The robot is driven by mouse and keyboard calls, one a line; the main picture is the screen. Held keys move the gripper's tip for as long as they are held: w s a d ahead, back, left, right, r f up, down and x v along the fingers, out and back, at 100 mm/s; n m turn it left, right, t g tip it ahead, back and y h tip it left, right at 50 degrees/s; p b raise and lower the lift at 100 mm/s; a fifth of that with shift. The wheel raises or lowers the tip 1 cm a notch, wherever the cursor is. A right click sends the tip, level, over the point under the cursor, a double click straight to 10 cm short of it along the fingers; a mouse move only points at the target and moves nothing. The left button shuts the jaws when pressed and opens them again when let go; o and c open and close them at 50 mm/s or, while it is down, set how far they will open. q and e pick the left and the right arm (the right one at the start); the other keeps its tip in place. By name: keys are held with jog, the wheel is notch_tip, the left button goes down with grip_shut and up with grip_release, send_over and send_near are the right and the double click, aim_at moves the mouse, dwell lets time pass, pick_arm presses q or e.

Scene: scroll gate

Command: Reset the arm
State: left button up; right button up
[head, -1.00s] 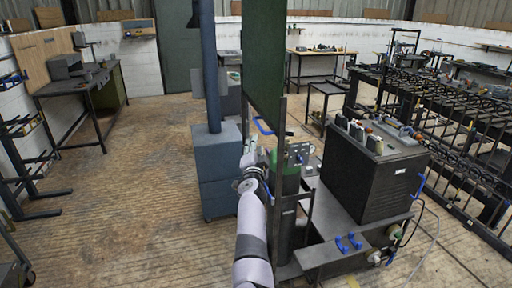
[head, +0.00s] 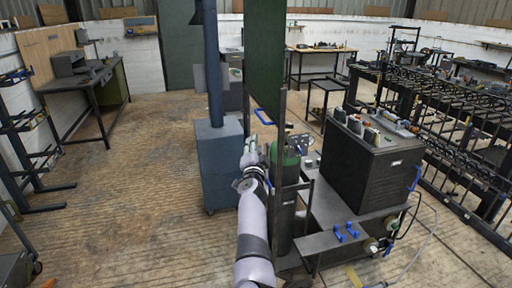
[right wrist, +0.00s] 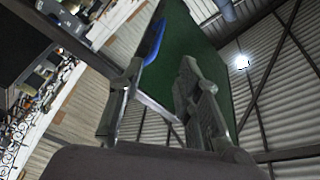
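My right arm reaches forward in the middle of the head view, and its gripper (head: 252,151) is beside the green panel, partly hidden at its tip. In the right wrist view the right gripper (right wrist: 160,92) has its two fingers apart, with nothing held between them. A blue handle (right wrist: 152,44) and the green panel (right wrist: 182,35) show beyond the fingers; I cannot tell the exact distance. My left gripper is not in view.
The tall green panel (head: 265,55) has a blue handle (head: 263,117). A blue cabinet (head: 217,165) stands left of my arm. A cart with a black welder (head: 372,178) and a green-topped cylinder (head: 284,200) stands right. Open floor (head: 140,190) lies left.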

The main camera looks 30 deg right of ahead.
jog(key=shift+w+d+f, duration=0.1)
jog(key=shift+w, duration=0.05)
dwell(0.3)
